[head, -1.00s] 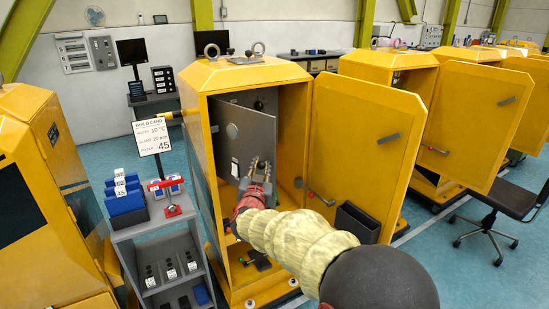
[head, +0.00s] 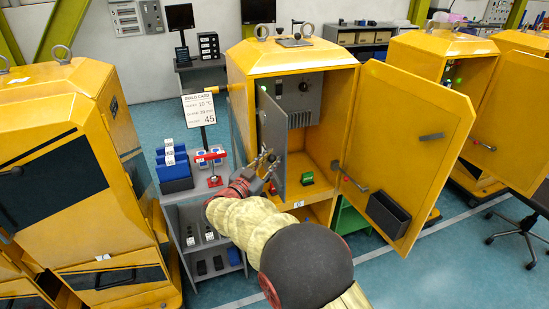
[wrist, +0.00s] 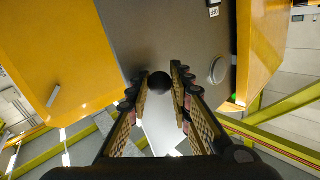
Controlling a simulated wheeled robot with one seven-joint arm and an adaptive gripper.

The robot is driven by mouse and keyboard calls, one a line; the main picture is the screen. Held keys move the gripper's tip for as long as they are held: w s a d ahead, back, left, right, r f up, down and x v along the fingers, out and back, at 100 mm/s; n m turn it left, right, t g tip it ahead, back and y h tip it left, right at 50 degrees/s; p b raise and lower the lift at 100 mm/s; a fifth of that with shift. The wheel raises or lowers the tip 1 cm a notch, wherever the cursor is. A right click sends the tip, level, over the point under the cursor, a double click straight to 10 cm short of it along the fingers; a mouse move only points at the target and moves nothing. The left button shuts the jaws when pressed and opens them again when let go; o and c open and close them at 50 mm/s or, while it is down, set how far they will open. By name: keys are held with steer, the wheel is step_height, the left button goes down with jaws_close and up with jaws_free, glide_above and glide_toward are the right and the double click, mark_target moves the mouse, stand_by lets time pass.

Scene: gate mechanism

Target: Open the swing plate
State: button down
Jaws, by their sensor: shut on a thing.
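The grey swing plate (head: 271,130) is hinged inside the yellow cabinet (head: 292,60) and stands swung out, nearly edge-on in the head view. The bay behind it is exposed. In the wrist view the plate (wrist: 185,38) fills the upper middle. A round black knob (wrist: 159,83) sits between the two fingers there, and my gripper is shut on it. The knob's mount on the plate is hidden.
The yellow cabinet door (head: 415,140) stands wide open on the right. Inside the cabinet are a grey panel (head: 299,98) and a green block (head: 307,178). A grey cart (head: 190,190) with blue bins and a build card (head: 199,107) stands close on the left.

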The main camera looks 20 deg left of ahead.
steer(key=shift+w+a+r, duration=0.15)
steer(key=shift+a+r, duration=0.1)
steer(key=shift+r, duration=0.35)
steer(key=c, duration=2)
jaws_free()
steer(key=shift+c, duration=0.2)
steer(key=shift+o, duration=1.4)
steer(key=shift+w+a+f, duration=0.1)
steer(key=shift+w+f, duration=0.1)
steer(key=shift+o, duration=0.9)
steer(key=shift+s+f, duration=0.15)
steer(key=shift+f, duration=0.15)
steer(key=v, duration=1.1)
steer(key=shift+s, duration=0.4)
